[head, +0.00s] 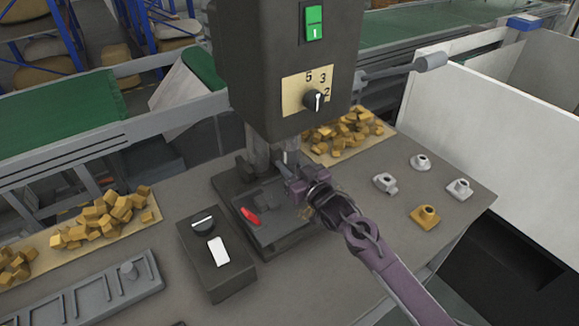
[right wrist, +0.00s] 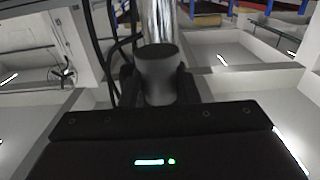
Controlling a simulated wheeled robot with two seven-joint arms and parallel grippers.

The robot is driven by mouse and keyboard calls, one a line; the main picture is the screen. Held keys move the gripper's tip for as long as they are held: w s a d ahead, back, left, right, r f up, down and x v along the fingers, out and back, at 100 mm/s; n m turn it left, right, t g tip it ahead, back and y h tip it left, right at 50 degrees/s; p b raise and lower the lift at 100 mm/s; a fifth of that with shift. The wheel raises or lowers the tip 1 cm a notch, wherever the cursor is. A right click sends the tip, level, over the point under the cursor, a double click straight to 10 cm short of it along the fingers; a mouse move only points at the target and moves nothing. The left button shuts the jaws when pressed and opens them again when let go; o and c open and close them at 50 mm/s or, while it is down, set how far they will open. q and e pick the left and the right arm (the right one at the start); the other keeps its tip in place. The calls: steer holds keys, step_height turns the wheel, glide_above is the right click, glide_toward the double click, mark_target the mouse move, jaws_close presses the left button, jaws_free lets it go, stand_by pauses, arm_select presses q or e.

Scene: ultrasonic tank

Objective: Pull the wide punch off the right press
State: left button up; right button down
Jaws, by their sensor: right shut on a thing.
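The press (head: 285,70), a dark machine with a green switch and a numbered dial, stands at the centre of the head view. My right gripper (head: 288,178) is at its ram, above the press bed, and hides most of what it holds. In the right wrist view, a grey cylindrical punch (right wrist: 160,72) sits at the lower end of a shiny ram (right wrist: 158,22). Dark fingers flank the punch, and the gripper is shut on it. The punch still meets the ram, with no gap visible. My left gripper is not in view.
A red part (head: 250,215) lies on the press bed. A dark control box (head: 215,260) stands in front, left. A grey slotted rack (head: 90,295) lies at front left. Yellow blocks (head: 105,218) are piled at left. Several small fittings (head: 424,215) stand on the right.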

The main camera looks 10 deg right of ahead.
steer(key=shift+f, duration=0.2)
steer(key=shift+s+f+b, duration=0.1)
steer(key=shift+f+b, duration=0.45)
steer(key=shift+f, duration=0.35)
steer(key=shift+s+f+p, duration=0.1)
steer(key=shift+s+p, duration=0.2)
steer(key=shift+p, duration=0.35)
steer(key=s, duration=0.1)
steer(key=s+d+p, duration=0.1)
steer(key=s+d+r+p, duration=0.1)
steer(key=s, duration=0.1)
steer(key=shift+s, duration=0.1)
steer(key=shift+s+p, duration=0.3)
steer(key=p, duration=0.4)
glide_toward(294, 172)
steer(key=shift+s, duration=1.15)
steer(key=shift+d+f, duration=0.1)
steer(key=shift+d, duration=0.3)
